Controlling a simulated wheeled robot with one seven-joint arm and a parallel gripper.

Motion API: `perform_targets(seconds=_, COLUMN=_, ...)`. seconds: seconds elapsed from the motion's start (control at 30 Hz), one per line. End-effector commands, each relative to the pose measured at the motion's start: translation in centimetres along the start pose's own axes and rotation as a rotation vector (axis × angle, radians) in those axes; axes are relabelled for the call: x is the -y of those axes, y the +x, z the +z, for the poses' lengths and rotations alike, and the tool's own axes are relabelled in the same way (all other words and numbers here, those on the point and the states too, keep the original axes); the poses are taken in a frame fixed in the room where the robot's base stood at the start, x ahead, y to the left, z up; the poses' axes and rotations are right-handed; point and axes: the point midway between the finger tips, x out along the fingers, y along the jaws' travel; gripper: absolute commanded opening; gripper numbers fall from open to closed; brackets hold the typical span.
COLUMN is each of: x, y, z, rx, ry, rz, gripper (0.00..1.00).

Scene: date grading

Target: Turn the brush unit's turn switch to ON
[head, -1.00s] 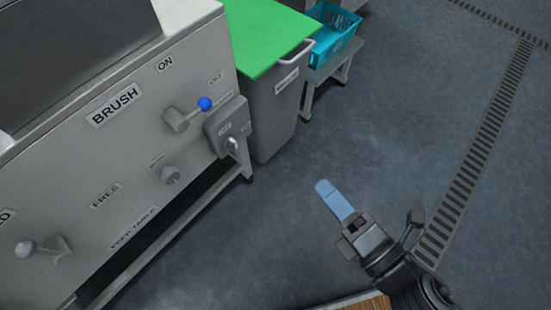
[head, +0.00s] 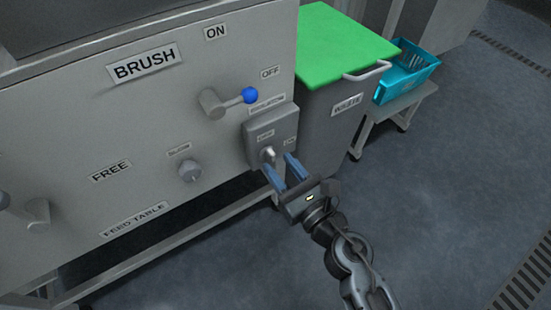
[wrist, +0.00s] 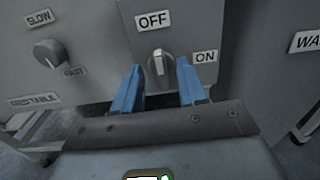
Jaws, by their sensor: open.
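The turn switch is a pale grey knob (head: 268,154) on a grey box (head: 285,122) on the front of the brush unit. In the wrist view the knob (wrist: 159,63) has its ridge nearly upright, pointing up toward the OFF label (wrist: 153,20); the ON label (wrist: 205,56) is at its right. My gripper (head: 279,163) is open, its blue fingers in front of the box. In the wrist view my gripper (wrist: 158,74) has one finger on each side of the knob, just below it. Whether a finger touches it, I cannot tell.
A lever with a blue ball (head: 250,95) sits above left of the box, by the BRUSH label (head: 144,63). A SLOW knob (head: 190,171) is to the left. A green-lidded waste bin (head: 340,45) stands close on the right, then a teal basket (head: 408,72). Floor at right is clear.

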Motion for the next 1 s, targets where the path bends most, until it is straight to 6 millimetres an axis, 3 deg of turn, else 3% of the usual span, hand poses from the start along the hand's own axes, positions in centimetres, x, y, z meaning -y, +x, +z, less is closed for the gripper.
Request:
perform_targets(seconds=0.2, x=0.0, y=2.3, z=0.0, rx=0.001, ry=0.001, rz=0.001, gripper=0.41)
perform_targets(seconds=0.57, x=0.0, y=2.7, z=0.0, rx=-0.001, ry=0.002, rz=0.001, gripper=0.41)
perform_targets(seconds=1.0, x=0.0, y=2.7, z=0.0, rx=0.000, ry=0.002, rz=0.001, gripper=0.00)
